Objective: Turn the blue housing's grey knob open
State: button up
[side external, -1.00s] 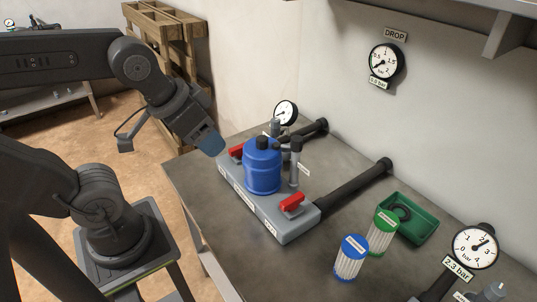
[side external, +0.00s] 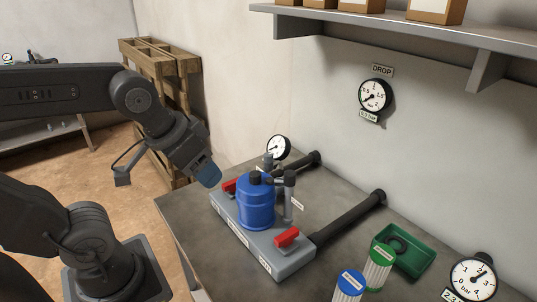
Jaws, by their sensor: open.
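The blue housing (side external: 256,207) stands upright on a grey manifold block (side external: 228,222) on the table. A dark cap or knob (side external: 255,178) sits on top of it. A grey upright pipe with a dark grey top (side external: 290,180) stands just to its right; I cannot tell which of these is the grey knob, nor its turn position. My gripper (side external: 209,176), with blue fingers, is open and empty. It points down to the right, at the upper left of the housing and apart from it, close to the left red handle (side external: 230,185) in the picture.
Another red handle (side external: 287,237) is at the block's front right. Black pipes (side external: 348,218) run from the block towards the wall. A dial gauge (side external: 278,147) rises behind the housing.

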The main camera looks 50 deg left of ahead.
jog(key=w+a+r+n+g, duration=0.25)
jog(key=w+n, duration=0.25)
jog(key=w, duration=0.3)
jog(key=n+g, duration=0.3)
jog(key=n, duration=0.9)
send_over(268, 154)
notch_tip(268, 154, down, 6)
notch_tip(268, 154, down, 13)
jog(key=shift+d+f, duration=0.1)
jog(key=shift+f, duration=0.05)
jog(key=shift+c, duration=0.3)
jog(key=c, duration=0.9)
jog(key=shift+o, duration=0.2)
